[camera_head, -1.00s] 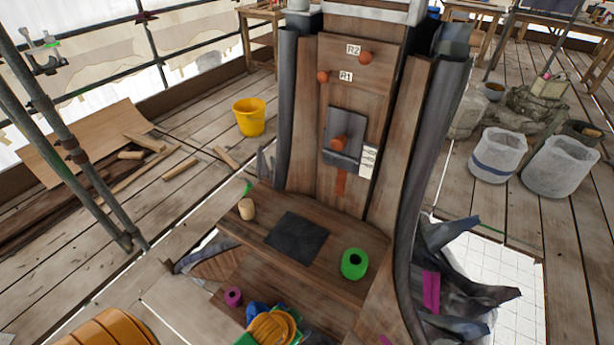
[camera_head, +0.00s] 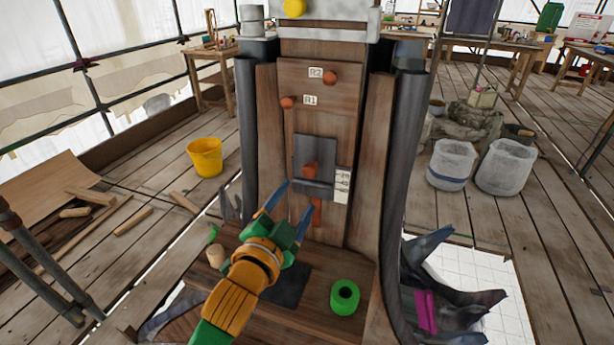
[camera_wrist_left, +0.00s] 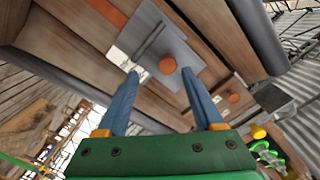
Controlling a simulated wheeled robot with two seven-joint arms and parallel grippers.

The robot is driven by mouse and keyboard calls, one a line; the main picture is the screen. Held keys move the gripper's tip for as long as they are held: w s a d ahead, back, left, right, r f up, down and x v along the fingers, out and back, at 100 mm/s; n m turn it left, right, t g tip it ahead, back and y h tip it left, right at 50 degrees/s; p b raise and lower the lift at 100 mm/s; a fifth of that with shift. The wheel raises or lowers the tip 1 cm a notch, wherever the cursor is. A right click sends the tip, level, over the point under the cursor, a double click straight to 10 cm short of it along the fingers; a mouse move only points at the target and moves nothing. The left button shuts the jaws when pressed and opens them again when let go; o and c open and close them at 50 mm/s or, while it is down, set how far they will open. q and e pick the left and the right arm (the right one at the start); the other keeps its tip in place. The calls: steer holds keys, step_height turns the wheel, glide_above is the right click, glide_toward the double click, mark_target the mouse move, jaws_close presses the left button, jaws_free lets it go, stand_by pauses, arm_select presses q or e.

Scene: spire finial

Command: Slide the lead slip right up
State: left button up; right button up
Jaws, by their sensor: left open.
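The lead slip, a grey plate (camera_head: 325,150), lies against the upright wooden panel (camera_head: 320,105). In the left wrist view the grey plate (camera_wrist_left: 178,35) lies ahead, and the knob (camera_wrist_left: 168,65) appears between the open fingertips (camera_wrist_left: 160,77). I cannot tell how far the tips are from it. My right gripper is not in view.
A white marked label (camera_head: 342,185) is at the plate's lower right. Knobs labelled R1 (camera_head: 287,102) and R2 (camera_head: 330,78) sit higher on the panel. A green roll (camera_head: 344,297) and a wooden cylinder (camera_head: 215,255) stand on the shelf below. Dark curved sheets flank the panel.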

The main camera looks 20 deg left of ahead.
mark_target(309, 173)
arm_select(q)
steer(key=shift+t, duration=0.3)
steer(key=w, duration=0.2)
steer(key=w+r, duration=0.1)
steer(key=w, duration=0.1)
steer(key=w+p, duration=0.1)
steer(key=w, duration=0.1)
steer(key=shift+w+d+r, duration=0.15)
steer(key=shift+w+r, duration=0.1)
steer(key=shift+w, duration=0.4)
jaws_close()
stand_by(0.5)
